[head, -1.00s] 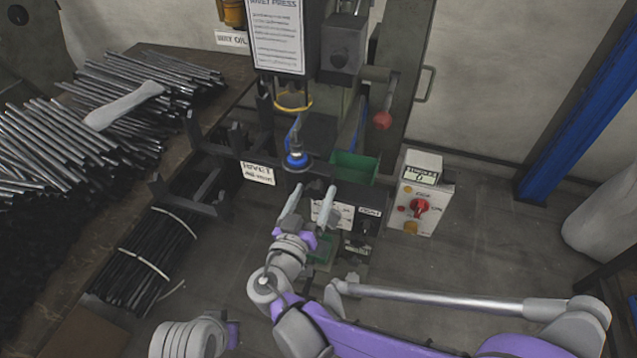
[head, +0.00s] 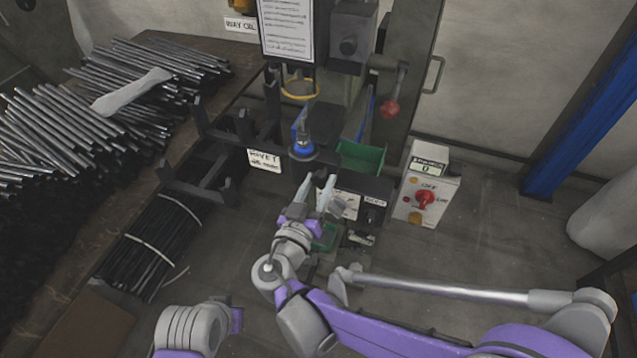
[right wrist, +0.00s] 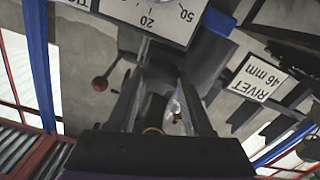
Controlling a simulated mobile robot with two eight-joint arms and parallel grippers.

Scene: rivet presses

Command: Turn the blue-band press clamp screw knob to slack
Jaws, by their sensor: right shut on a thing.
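The press with the blue band (head: 302,151) stands at the middle of the head view. A small dark knob (head: 320,178) shows just below the band, at the front of the press. My right gripper (head: 318,190) is shut on this knob, with one grey finger on each side of it. In the right wrist view the two fingers (right wrist: 164,85) reach toward the press front, under a white scale plate (right wrist: 150,15) marked 20 and 50. The knob's turn position cannot be read. My left gripper is not in view; only part of my left arm shows at the bottom.
A green bin (head: 362,157) and a red-ball lever (head: 389,109) are right of the blue band. A control box with a red switch (head: 425,198) stands further right. Metal rods (head: 85,125) lie on the left table. A RIVET sign (head: 264,160) is close left.

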